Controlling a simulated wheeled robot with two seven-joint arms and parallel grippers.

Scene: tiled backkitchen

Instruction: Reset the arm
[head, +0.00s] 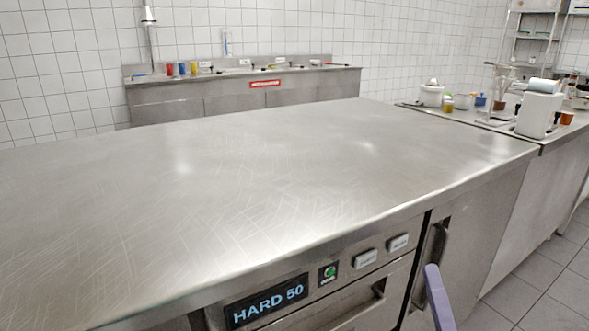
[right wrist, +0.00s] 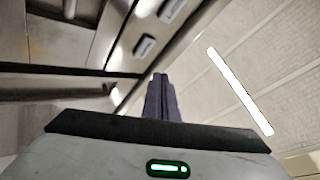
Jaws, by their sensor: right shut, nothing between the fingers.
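My right gripper (head: 433,270) shows as a purple piece at the lower right of the head view, in front of the steel cabinet by its vertical handle. In the right wrist view its two dark purple fingers (right wrist: 162,78) are pressed together with nothing between them. They point towards the appliance front and stay clear of the worktop. My left gripper is in neither view.
The large steel worktop (head: 230,190) is bare. Its front carries a HARD 50 display (head: 266,301), buttons (head: 365,259) and a door handle (head: 438,250). A right-hand counter (head: 470,119) holds a white machine (head: 539,108). Tiled floor (head: 545,282) lies free at right.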

